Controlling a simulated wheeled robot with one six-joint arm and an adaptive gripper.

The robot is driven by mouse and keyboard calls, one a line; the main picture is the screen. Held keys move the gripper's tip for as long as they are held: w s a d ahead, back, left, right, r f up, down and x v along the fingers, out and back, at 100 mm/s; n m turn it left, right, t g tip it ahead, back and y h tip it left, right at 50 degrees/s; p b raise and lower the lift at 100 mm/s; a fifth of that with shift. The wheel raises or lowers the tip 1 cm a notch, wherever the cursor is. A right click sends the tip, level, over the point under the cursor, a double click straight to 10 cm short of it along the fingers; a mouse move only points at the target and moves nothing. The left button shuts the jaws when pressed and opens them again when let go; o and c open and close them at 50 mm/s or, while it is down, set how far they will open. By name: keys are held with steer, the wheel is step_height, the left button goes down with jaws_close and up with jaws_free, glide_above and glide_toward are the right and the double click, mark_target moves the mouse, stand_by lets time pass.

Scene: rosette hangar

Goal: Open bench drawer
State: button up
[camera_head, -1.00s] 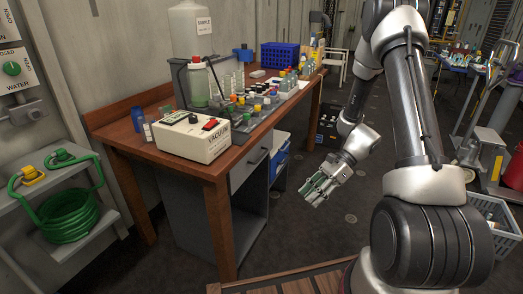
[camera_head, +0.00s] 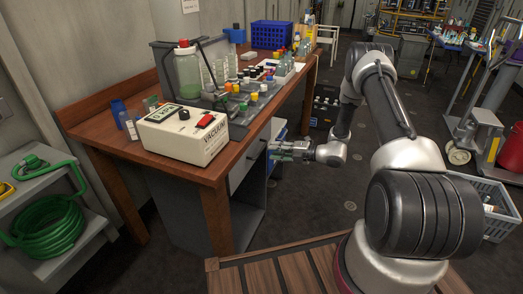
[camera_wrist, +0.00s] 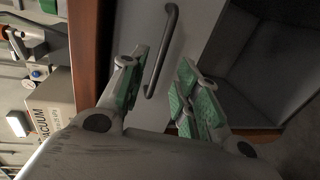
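The bench drawer (camera_head: 241,170) is a grey front under the wooden bench top, and it looks shut. In the wrist view its pale front (camera_wrist: 190,45) carries a dark bar handle (camera_wrist: 167,50). My gripper (camera_head: 273,149) is beside the drawer front, pointing at it. In the wrist view my gripper (camera_wrist: 160,75) is open, with green-padded fingers apart. The handle shows in the gap between the fingers, nearer the left finger. I cannot tell whether a finger touches it. In the head view the handle is hard to make out near the fingers.
The wooden bench (camera_head: 190,168) carries a vacuum box (camera_head: 183,135), bottles and vials. An open compartment (camera_wrist: 265,55) lies beside the drawer front. A shelf with a green hose (camera_head: 45,228) stands at left, and a grey crate (camera_head: 490,212) at right. Floor between is clear.

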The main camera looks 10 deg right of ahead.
mark_target(262, 149)
steer(key=x, duration=0.7)
jaws_close()
steer(key=shift+s, duration=0.1)
